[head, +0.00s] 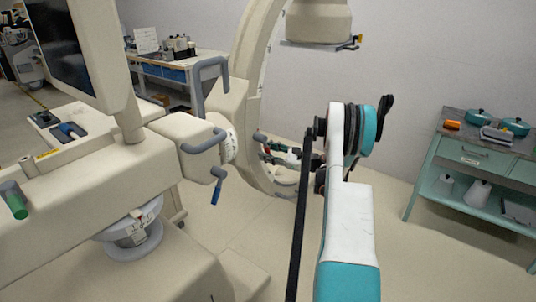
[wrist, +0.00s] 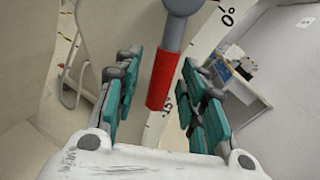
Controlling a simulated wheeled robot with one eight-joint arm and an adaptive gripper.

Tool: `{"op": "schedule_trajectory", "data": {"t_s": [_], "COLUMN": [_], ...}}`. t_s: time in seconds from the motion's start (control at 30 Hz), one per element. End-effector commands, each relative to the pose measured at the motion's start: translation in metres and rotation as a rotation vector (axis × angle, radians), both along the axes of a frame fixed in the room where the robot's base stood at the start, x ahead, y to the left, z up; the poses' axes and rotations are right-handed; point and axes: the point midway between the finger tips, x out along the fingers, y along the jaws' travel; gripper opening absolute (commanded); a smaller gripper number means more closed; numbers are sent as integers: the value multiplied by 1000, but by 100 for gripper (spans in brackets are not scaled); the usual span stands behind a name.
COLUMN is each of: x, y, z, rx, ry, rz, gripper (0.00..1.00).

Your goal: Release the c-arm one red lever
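The red lever (wrist: 163,80) shows in the wrist view as a red grip below a round grey knob (wrist: 182,6). It is beside a white curved scale marked with degrees. My gripper (wrist: 158,66) is open, with one teal-padded finger on each side of the red grip. Gaps show between the grip and both fingers, so it is not clamped. In the head view my gripper (head: 281,157) is small beside the lower part of the white C-arm (head: 262,60), partly behind my arm. The lever is hard to make out there.
A blue-tipped lever (head: 216,190) hangs at the C-arm's middle joint, and a green-tipped one (head: 14,202) is at far left. A teal cart (head: 462,172) with pots stands at right. A table (head: 180,62) stands behind. Floor between the C-arm and cart is clear.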

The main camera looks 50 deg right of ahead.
Motion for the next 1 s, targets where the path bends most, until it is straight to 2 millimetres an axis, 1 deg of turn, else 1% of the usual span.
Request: {"op": "schedule_trajectory", "data": {"t_s": [0.27, 0.37, 0.4, 0.43, 0.47, 0.63, 0.83, 1.0], "x": [1, 1, 1, 1, 1, 1, 2, 2], "y": [0, 0, 0, 0, 0, 0, -8, -10], "z": [0, 0, 0, 0, 0, 1, 5, 5], "rx": [0, 0, 0, 0, 0, -6, -112, -140], "ry": [0, 0, 0, 0, 0, -1, -10, -12], "rz": [0, 0, 0, 0, 0, 0, -1, -1], "gripper": [38, 17, 8, 2, 0, 0, 0, 0]}}
